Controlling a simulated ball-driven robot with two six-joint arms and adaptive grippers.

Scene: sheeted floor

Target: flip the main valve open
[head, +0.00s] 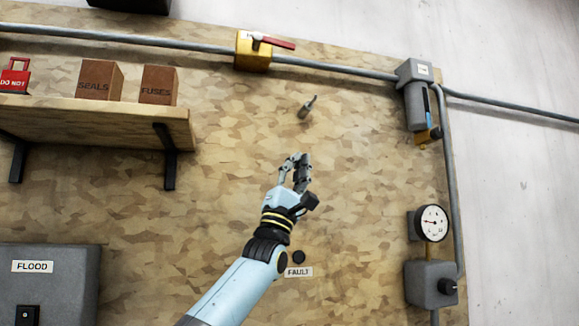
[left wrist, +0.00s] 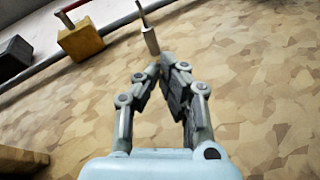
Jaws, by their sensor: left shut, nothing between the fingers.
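The valve (head: 253,52) is a yellow block on the grey pipe along the top of the board, with a small white tag that I cannot read. Its red lever (head: 275,42) points right, nearly along the pipe. The yellow valve also shows at the upper left of the left wrist view (left wrist: 80,42), with part of its red lever (left wrist: 73,5). My left gripper (head: 299,161) is below and right of the valve, apart from it. Its fingers are closed together and empty, as the left wrist view also shows (left wrist: 161,66). My right gripper is not in view.
A metal peg (head: 307,107) sticks out of the board between my left gripper and the pipe. A shelf (head: 95,112) with boxes is at left. A grey filter unit (head: 414,95) and a gauge (head: 431,222) are at right. A FLOOD box (head: 60,285) is lower left.

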